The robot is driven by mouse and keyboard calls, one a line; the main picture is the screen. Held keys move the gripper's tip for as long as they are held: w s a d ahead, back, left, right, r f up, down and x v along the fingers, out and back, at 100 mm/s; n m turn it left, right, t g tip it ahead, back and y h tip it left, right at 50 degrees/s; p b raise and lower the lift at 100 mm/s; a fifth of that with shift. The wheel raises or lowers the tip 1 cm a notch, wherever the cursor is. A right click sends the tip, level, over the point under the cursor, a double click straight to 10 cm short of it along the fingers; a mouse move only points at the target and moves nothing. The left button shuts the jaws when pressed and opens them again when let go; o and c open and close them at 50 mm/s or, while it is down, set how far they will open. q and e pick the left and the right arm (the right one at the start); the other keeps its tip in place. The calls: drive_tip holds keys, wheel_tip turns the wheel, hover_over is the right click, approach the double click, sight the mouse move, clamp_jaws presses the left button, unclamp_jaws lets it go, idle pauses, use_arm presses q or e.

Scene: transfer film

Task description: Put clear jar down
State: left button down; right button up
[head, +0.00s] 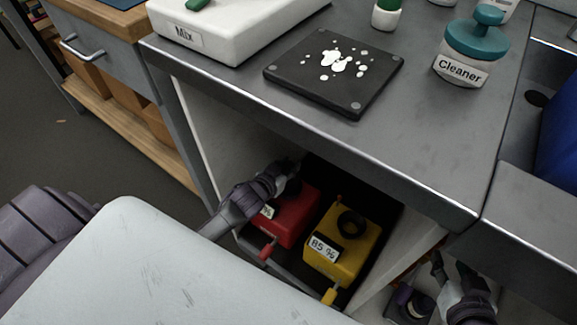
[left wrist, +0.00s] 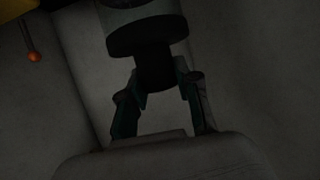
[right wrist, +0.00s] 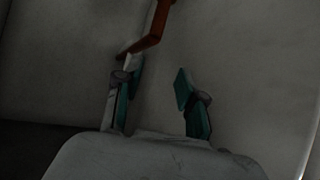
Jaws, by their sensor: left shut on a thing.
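In the left wrist view, my left gripper (left wrist: 158,82) is shut on the dark knob of a jar's lid (left wrist: 147,38). A little of the jar body (left wrist: 140,13) shows at the top edge; the picture is too dark to tell whether it touches a surface. In the head view my left gripper (head: 288,172) reaches into the open cabinet beside the red container (head: 290,222); the jar cannot be made out there. My right gripper (right wrist: 155,85) is open and empty in the right wrist view. It is at the lower right of the head view.
A yellow container (head: 358,250) stands right of the red one in the cabinet. Above, the counter holds a black plate (head: 300,75) with white spots, a white Mix device (head: 225,35) and a Cleaner jar (head: 465,68). A reddish-brown bar (right wrist: 150,38) is close to my right fingers.

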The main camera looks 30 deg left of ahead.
use_arm(q)
drive_tip(key=c, duration=1.3)
unclamp_jaws()
drive_tip(key=shift+f, duration=0.1)
drive_tip(key=o, duration=0.5)
